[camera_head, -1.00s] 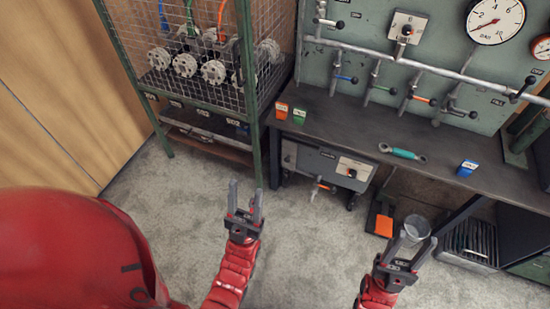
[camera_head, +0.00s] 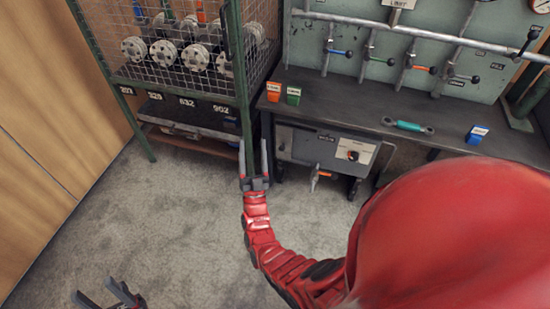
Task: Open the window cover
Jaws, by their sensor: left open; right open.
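I cannot make out a window cover clearly in the head view. My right gripper (camera_head: 253,158) is open and empty, its two fingers pointing away from me, near the front right leg of the wire cage (camera_head: 190,95). My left gripper (camera_head: 97,292) is at the bottom left edge, open and empty over the floor; most of its arm is out of view. A grey box unit (camera_head: 325,147) with a pale label plate and a black knob is under the workbench (camera_head: 360,108), right of my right gripper.
The cage holds several flanged parts. On the bench are an orange block (camera_head: 273,92), a green block (camera_head: 293,97), a teal tool (camera_head: 407,126) and a blue block (camera_head: 476,135). A panel with pipes and levers (camera_head: 400,55) stands behind. The carpet floor (camera_head: 160,225) is clear.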

